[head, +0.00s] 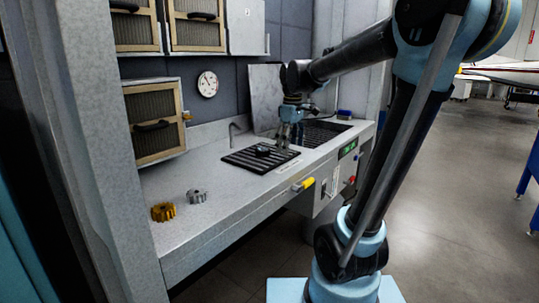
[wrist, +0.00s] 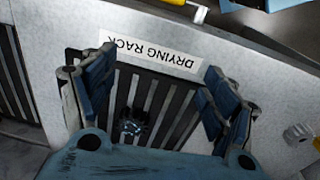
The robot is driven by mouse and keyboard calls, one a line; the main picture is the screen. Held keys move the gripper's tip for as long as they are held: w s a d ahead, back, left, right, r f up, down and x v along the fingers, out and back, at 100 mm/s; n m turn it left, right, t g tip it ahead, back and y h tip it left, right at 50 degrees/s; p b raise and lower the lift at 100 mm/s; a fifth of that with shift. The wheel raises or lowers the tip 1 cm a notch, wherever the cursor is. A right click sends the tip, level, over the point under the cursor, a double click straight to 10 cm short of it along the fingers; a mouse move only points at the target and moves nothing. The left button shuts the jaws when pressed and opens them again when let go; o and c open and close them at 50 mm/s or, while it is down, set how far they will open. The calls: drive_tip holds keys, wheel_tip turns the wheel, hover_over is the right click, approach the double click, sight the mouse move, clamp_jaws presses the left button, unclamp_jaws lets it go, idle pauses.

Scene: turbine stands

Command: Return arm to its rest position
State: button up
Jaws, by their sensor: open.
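My gripper (head: 285,146) hangs over the right part of the slatted drying rack (head: 240,160) on the grey counter. In the wrist view my gripper (wrist: 160,65) is open, its two blue fingers spread wide. A small dark part (head: 263,150) lies on the rack, to the left of my gripper. It also shows in the wrist view, where the dark part (wrist: 134,124) is on the slats between the fingers, apart from both. A "DRYING RACK" label (wrist: 152,54) is beyond the slats.
A yellow gear (head: 163,212) and a grey gear (head: 197,196) stand on the counter's (head: 215,215) near left. A second dark grating (head: 325,133) is to the right. Cabinets (head: 153,122) and a clock (head: 207,84) are behind. Open floor (head: 445,190) is at right.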

drive_tip(key=s+d+f+m, duration=0.5)
drive_tip(key=s+f, duration=0.4)
drive_tip(key=s, duration=0.1)
drive_tip(key=s+d+f+m+t, duration=0.1)
drive_tip(key=s+d+f+m, duration=0.4)
drive_tip(key=s+f, duration=0.4)
drive_tip(key=s+d, duration=0.1)
drive_tip(key=s, duration=0.1)
drive_tip(key=shift+s+d+m, duration=0.25)
drive_tip(key=shift+s+m, duration=0.05)
drive_tip(key=shift+m, duration=0.1)
drive_tip(key=shift+f, duration=0.1)
drive_tip(key=shift+w+f, duration=0.2)
drive_tip(key=shift+w, duration=0.25)
